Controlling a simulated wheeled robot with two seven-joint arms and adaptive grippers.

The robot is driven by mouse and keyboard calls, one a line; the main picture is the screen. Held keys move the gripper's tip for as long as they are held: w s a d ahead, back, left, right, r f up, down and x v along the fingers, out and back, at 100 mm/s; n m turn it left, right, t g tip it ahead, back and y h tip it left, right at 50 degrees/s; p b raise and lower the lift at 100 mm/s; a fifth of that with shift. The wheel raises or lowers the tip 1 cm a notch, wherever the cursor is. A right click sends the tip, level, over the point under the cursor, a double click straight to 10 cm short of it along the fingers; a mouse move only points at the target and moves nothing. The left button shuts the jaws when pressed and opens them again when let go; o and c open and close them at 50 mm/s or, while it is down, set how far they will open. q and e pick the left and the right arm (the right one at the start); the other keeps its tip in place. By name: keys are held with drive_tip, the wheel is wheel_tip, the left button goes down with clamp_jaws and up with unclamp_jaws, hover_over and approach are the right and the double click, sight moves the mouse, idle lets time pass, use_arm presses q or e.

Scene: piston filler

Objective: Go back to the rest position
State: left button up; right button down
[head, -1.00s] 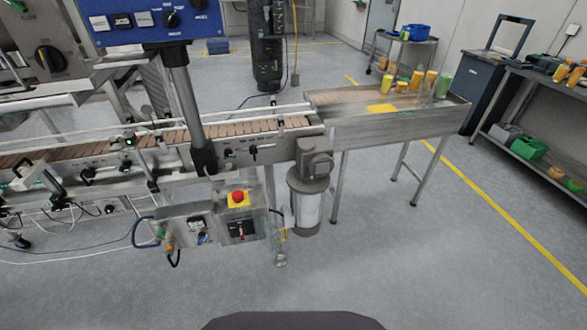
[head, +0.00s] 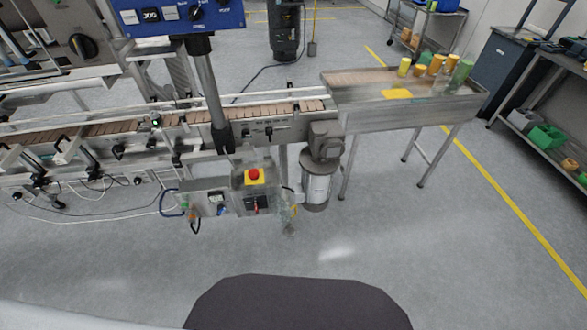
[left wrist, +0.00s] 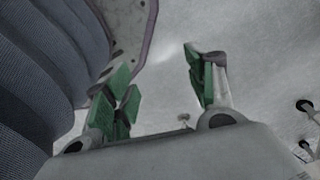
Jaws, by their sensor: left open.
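My left gripper (left wrist: 165,88) shows only in the left wrist view. Its two green-padded fingers stand well apart, with nothing between them, over pale grey floor. A dark ribbed part of my own body fills the left side of that view. My right gripper is in neither current view. In the head view, the filler line with its slatted conveyor (head: 90,130) runs from the left to a metal table (head: 400,115) at its end. Neither gripper shows near it in the head view.
A control box with a red stop button (head: 254,175) hangs below the conveyor. A motor (head: 318,185) is beside it. Yellow, orange and green cups (head: 436,66) stand on the end table. Shelving (head: 540,115) stands at the right. The grey floor (head: 460,250) in front is clear.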

use_arm(q)
drive_tip(key=s+a+r+p, duration=0.1)
drive_tip(key=s+a+p, duration=0.1)
drive_tip(key=s+p, duration=0.3)
drive_tip(key=s+a+r+p, duration=0.2)
drive_tip(key=s+p, duration=0.3)
drive_tip(key=s, duration=0.2)
drive_tip(key=shift+s+g+p, duration=0.25)
drive_tip(key=shift+g+p, duration=0.05)
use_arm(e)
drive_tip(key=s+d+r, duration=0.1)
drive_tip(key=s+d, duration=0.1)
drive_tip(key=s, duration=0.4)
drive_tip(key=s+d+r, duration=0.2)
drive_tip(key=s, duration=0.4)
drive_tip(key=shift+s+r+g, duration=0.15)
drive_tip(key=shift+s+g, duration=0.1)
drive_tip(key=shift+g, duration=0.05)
use_arm(q)
drive_tip(key=shift+r, duration=0.1)
drive_tip(key=shift+s, duration=0.1)
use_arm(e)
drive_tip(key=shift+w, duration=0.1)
